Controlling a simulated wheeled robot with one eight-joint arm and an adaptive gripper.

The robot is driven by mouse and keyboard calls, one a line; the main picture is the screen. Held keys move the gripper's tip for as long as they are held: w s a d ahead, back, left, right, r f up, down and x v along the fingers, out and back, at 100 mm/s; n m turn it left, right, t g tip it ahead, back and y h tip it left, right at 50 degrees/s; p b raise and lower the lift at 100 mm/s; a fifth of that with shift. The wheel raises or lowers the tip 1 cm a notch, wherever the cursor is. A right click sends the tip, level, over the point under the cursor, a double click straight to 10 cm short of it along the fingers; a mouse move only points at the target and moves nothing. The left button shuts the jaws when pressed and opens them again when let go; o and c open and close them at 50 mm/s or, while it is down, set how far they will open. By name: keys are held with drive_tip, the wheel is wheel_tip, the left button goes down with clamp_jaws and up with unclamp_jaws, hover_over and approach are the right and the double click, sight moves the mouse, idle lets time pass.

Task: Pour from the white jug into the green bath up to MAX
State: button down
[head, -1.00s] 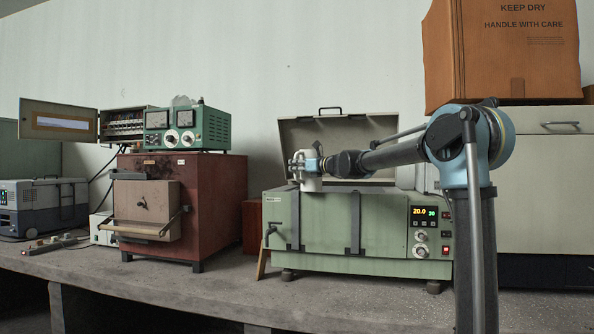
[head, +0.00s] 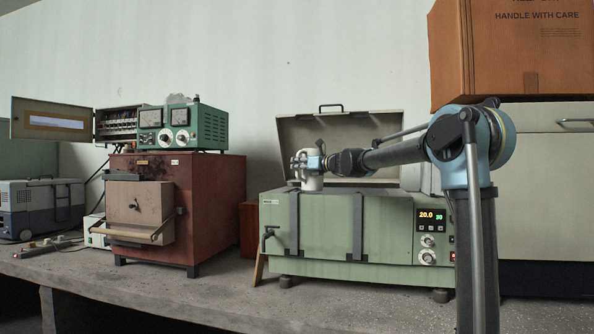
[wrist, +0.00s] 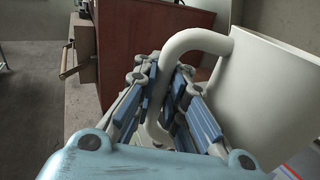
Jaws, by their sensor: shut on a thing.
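The green bath (head: 330,222) stands on the bench with its lid (head: 345,137) raised at the back. Its panel shows lit digits. The white jug (head: 312,178) is above the left part of the bath's front edge and looks about upright. My gripper (head: 305,163) is shut on the jug's handle; in the wrist view my gripper (wrist: 165,100) has its blue-padded fingers around the handle, with the jug's body (wrist: 262,92) to the right. The inside of the bath, any MAX mark and the jug's contents are hidden.
A red-brown furnace (head: 215,205) with a green meter box (head: 205,127) on top stands left of the bath. A cardboard box (head: 505,50) sits on a pale cabinet (head: 540,190) at the right. Bare bench (head: 220,290) shows in front.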

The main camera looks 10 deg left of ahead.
sight(307, 151)
drive_tip(key=shift+w+d+r+m, duration=0.25)
drive_tip(key=shift+r+m, duration=0.15)
drive_tip(key=shift+r, duration=0.1)
drive_tip(key=shift+w+d+r+m, duration=0.1)
drive_tip(key=shift+w+r+m, duration=0.1)
drive_tip(key=shift+r+m, duration=0.25)
drive_tip(key=shift+w+d+r+m, duration=0.3)
drive_tip(key=shift+w+r+m, duration=0.1)
drive_tip(key=shift+r+m, duration=0.15)
drive_tip(key=shift+w+d+r+m, duration=0.25)
drive_tip(key=shift+w+r+m, duration=0.1)
drive_tip(key=shift+r+m, duration=0.15)
drive_tip(key=shift+w+d+r, duration=0.15)
drive_tip(key=shift+w, duration=0.05)
drive_tip(key=shift+w+d+r+m, duration=0.1)
drive_tip(key=shift+w+m, duration=0.05)
drive_tip(key=shift+m, duration=0.25)
drive_tip(key=shift+w+d+r+m+t, duration=0.15)
drive_tip(key=shift+w+r+m+t, duration=0.05)
drive_tip(key=shift+m+t, duration=0.1)
drive_tip(key=shift+w, duration=0.1)
drive_tip(key=shift+w+d+r+m, duration=0.35)
drive_tip(key=shift+w+d+m, duration=0.1)
drive_tip(key=shift+w+m, duration=0.15)
